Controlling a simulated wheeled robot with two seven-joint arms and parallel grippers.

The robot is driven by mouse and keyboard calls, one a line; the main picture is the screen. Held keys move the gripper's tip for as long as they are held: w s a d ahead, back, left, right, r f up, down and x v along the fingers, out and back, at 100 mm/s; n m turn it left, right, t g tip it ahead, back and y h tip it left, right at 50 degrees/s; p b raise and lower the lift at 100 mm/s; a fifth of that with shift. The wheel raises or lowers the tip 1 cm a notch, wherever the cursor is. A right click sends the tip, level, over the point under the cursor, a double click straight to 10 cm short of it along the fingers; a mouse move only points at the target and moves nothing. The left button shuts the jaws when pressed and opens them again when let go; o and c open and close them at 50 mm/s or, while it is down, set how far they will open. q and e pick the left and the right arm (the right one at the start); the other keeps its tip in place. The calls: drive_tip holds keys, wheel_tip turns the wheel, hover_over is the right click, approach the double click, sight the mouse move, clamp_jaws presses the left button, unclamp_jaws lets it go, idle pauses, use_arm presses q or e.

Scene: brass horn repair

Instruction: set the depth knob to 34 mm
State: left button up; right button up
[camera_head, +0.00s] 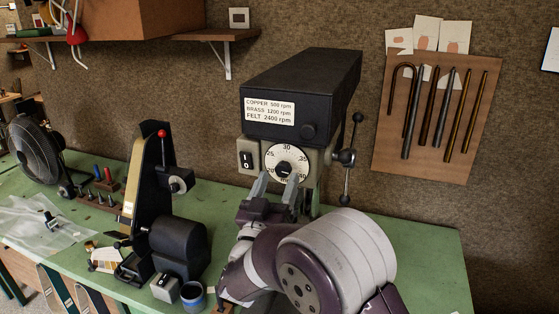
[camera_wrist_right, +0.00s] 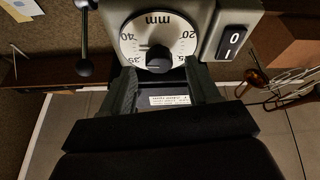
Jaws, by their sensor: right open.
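The depth knob (camera_head: 284,168) is a small black knob at the centre of a round white dial (camera_head: 272,158) marked in mm, on the front of the grey and black drill head. The dial shows numbers from 20 to 40, with 30 at the top. In the right wrist view the knob (camera_wrist_right: 158,60) appears upside down, just beyond my fingertips. I cannot read its setting surely. My right gripper (camera_head: 277,180) is open in front of the dial, its fingers apart; in the wrist view its fingers (camera_wrist_right: 162,74) flank the knob without visibly gripping it. My left gripper is not in view.
A rocker switch (camera_head: 246,160) sits left of the dial. A lever with ball ends (camera_head: 345,157) stands at the right of the head. A belt sander (camera_head: 150,200) stands left on the green bench (camera_head: 432,255). A tool board (camera_head: 400,150) hangs on the wall.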

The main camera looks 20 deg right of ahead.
sight(284, 168)
drive_tip(key=x, duration=0.2)
drive_tip(key=shift+w+d+r+p, duration=0.15)
drive_tip(key=shift+w+d+p, duration=0.15)
drive_tip(key=shift+p, duration=0.1)
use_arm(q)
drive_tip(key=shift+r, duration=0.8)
use_arm(e)
drive_tip(key=shift+a, duration=0.1)
drive_tip(key=shift+c, duration=0.9)
drive_tip(key=c, duration=0.9)
drive_tip(key=shift+o, duration=0.2)
drive_tip(key=shift+n, duration=0.4)
drive_tip(key=n+y, duration=0.1)
drive_tip(key=n, duration=0.2)
drive_tip(key=n+t+y+p, duration=0.1)
drive_tip(key=n+y, duration=0.1)
drive_tip(key=n, duration=0.1)
drive_tip(key=shift+s, duration=0.15)
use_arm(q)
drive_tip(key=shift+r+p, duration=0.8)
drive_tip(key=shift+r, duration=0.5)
use_arm(e)
drive_tip(key=shift+n+y, duration=0.7)
drive_tip(key=shift+n, duration=0.8)
drive_tip(key=shift+n+y, duration=0.7)
drive_tip(key=shift+n, duration=1.1)
